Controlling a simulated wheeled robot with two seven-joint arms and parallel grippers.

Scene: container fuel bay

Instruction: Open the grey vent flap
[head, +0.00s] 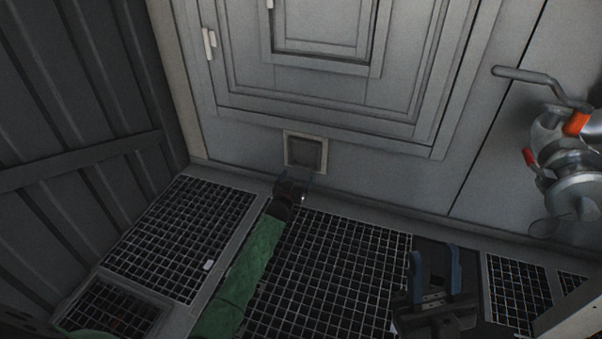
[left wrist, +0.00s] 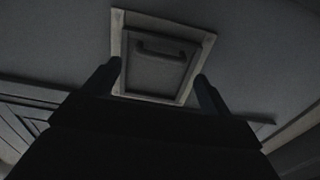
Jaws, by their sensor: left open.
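The grey vent flap (head: 306,154) is a small square panel in a pale frame (head: 288,149), low on the grey wall. In the left wrist view the flap (left wrist: 154,73) sits within its frame and looks shut, with a dark bar handle (left wrist: 160,48) near the edge that is uppermost there. My left gripper (head: 293,181) is just below and in front of the flap. In the left wrist view its open fingers (left wrist: 156,85) stand either side of the flap's lower part, with nothing between them; contact cannot be told. My right gripper (head: 436,272) is open and empty, over the grating.
A large panelled door (head: 320,100) is above the flap. Metal pipework (head: 565,150) with a lever handle (head: 535,76) and orange parts sticks out at the right. A dark corrugated wall (head: 70,100) closes the left. Grating (head: 330,270) covers the floor.

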